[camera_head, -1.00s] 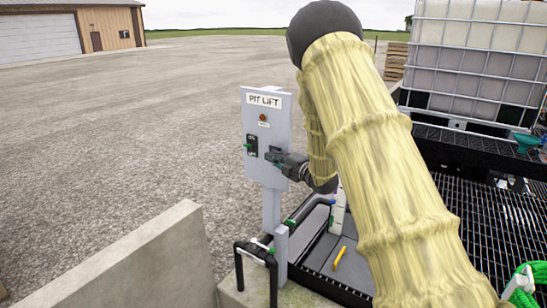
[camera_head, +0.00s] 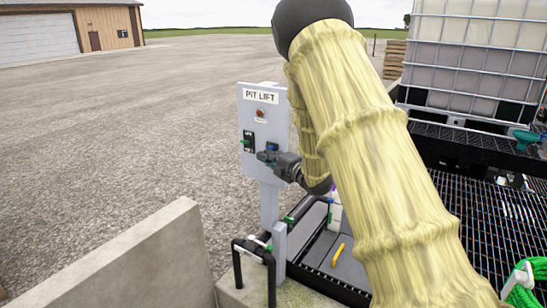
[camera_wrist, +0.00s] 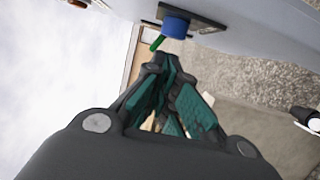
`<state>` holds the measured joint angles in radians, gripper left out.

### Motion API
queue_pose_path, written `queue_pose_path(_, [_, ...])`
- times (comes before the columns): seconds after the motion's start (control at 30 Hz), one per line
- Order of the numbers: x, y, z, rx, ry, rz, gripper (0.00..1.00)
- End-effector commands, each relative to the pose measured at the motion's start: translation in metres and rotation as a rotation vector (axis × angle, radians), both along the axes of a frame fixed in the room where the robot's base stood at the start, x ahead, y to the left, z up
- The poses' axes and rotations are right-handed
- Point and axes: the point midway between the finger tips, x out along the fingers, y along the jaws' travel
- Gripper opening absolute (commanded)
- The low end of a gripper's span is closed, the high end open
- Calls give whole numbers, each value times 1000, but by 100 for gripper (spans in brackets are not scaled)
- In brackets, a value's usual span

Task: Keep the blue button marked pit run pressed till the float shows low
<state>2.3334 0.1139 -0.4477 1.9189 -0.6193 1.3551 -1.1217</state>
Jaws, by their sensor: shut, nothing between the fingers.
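The grey panel marked PIT LIFT (camera_head: 262,120) stands on a post. Its blue button (camera_head: 271,146) shows just above my gripper; in the wrist view the blue button (camera_wrist: 175,25) stands out from a dark plate. My gripper (camera_head: 264,157) is shut and empty at the panel's lower right. In the wrist view my gripper's tips (camera_wrist: 160,62) lie below the button, and it looks apart from them.
A black switch plate with a green lever (camera_head: 246,141) sits left on the panel, an orange lamp (camera_head: 260,114) above. A concrete wall (camera_head: 150,255) and black railing (camera_head: 252,262) stand in front. A yellow tool (camera_head: 338,254) lies in the pit. A caged tank (camera_head: 480,60) stands right.

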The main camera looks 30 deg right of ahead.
Motion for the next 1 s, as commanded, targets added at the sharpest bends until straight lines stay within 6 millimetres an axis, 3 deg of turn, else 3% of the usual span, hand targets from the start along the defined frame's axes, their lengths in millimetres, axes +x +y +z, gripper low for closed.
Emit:
queue_pose_path(0.03, [-4,8,-3,-1,0,3,0])
queue_pose_path(0.5, [-83,-13,-2,-1,1,5,0])
queue_pose_path(0.7, [-97,-16,-1,-1,1,4,0])
queue_pose_path(1.0, [-99,-17,0,-1,1,5,0])
